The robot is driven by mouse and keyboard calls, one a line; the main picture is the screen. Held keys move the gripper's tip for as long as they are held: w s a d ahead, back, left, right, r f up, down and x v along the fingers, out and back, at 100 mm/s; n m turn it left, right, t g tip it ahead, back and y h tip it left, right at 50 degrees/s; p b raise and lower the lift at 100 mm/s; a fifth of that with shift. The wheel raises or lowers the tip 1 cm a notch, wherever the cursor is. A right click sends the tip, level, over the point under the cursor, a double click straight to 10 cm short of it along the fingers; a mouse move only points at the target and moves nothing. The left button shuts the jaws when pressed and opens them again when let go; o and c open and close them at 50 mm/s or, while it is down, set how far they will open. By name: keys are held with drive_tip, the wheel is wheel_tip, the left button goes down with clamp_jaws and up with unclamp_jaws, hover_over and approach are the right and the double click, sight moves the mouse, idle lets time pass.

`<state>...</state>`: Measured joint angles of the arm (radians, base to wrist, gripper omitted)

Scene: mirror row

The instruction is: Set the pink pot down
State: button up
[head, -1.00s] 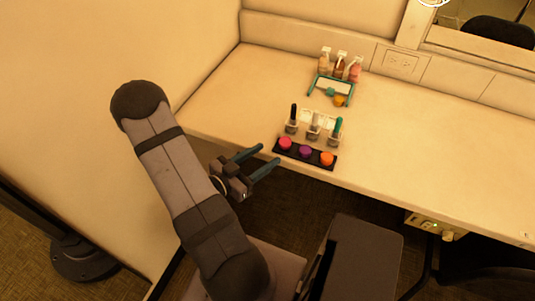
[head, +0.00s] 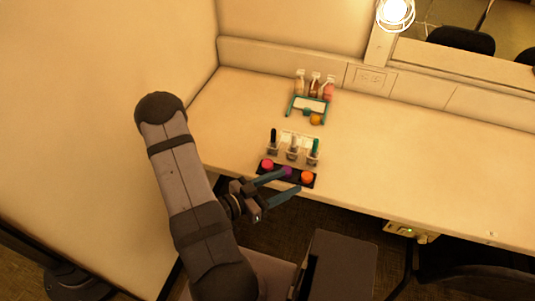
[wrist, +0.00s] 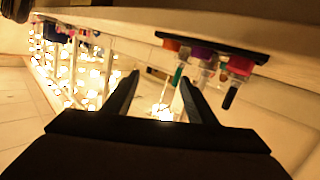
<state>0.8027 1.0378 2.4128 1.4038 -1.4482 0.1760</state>
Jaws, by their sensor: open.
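The pink pot (head: 267,166) sits at the left end of a black tray (head: 262,176) at the table's front edge. A purple pot (head: 287,171) is in the middle, partly covered by a finger, and an orange pot (head: 307,177) is at the right end. My gripper (head: 295,179) is open and empty; its fingers overlap the tray's front in the head view. In the wrist view, which looks upside down, the open gripper (wrist: 159,77) points past the tray (wrist: 215,42), with the pink pot (wrist: 241,65) at right, apart from the fingers.
Behind the tray, a clear holder (head: 292,153) carries upright brushes. Farther back are a teal-framed stand (head: 307,104), a yellow round item (head: 316,119) and several bottles (head: 315,84). The table (head: 400,160) is clear to the right. A dark seat (head: 340,265) stands in front.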

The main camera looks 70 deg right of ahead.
drive_tip(key=s+a+r+n+y+p, duration=0.2)
drive_tip(key=s+p, duration=0.5)
drive_tip(key=s, duration=0.1)
drive_tip(key=n+t+h, duration=0.3)
drive_tip(key=n+t, duration=0.1)
drive_tip(key=t, duration=0.6)
approach(268, 162)
drive_tip(key=shift+b+x, duration=1.1)
drive_tip(key=shift+x, duration=2.8)
drive_tip(key=shift+f, duration=0.15)
drive_tip(key=c, duration=1.2)
drive_tip(key=shift+c, duration=0.2)
wheel_tip(268, 162, up, 10)
drive_tip(key=shift+b, duration=0.45)
